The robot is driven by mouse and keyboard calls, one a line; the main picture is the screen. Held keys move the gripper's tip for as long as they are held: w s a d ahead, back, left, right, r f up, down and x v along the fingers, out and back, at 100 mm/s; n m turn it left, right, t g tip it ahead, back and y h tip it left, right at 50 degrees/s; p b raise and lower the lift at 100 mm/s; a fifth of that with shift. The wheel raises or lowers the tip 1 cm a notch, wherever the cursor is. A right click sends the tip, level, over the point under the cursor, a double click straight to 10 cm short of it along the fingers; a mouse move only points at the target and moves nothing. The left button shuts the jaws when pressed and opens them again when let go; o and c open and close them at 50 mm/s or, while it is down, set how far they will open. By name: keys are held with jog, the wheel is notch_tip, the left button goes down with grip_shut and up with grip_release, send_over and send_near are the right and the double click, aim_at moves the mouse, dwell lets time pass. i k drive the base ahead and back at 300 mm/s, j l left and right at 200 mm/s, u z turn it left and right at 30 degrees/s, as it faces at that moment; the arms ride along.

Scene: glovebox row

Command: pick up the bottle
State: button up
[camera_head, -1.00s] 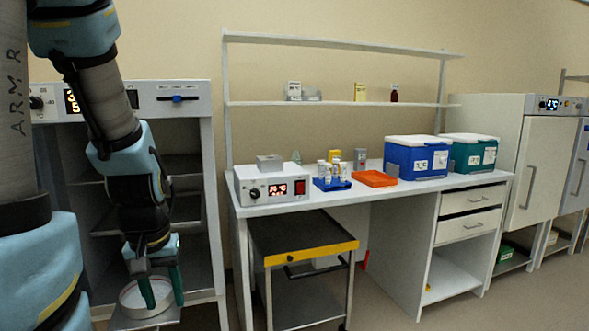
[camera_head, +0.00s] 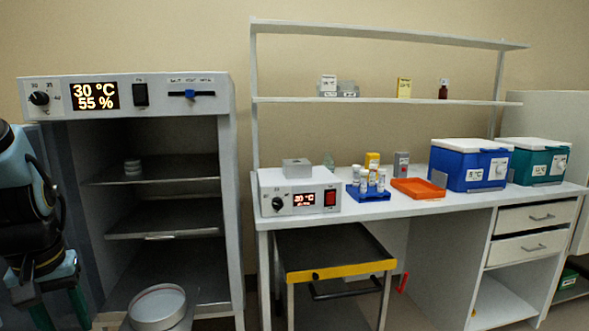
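A small dark red-brown bottle (camera_head: 443,91) with a pale label stands upright on the wall shelf (camera_head: 380,100) above the bench, near its right part. My gripper (camera_head: 58,312) is at the lower left edge of the picture, far from the bottle. Its two green fingers are apart with nothing seen between them; their tips are partly cut off by the frame.
The bench (camera_head: 400,207) holds a heater, blue vial rack, orange tray and two coolers. A cart (camera_head: 340,270) stands under it.

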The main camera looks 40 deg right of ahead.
aim_at(329, 162)
jog(key=l+u, duration=0.2)
jog(key=l, duration=0.25)
jog(key=k+l+u, duration=0.2)
jog(key=l, duration=0.3)
jog(key=l+u, duration=0.15)
jog(key=l, duration=0.3)
jog(key=k+l+u, duration=0.2)
jog(key=l, duration=0.25)
jog(key=i+l, duration=0.05)
jog(key=i, duration=0.05)
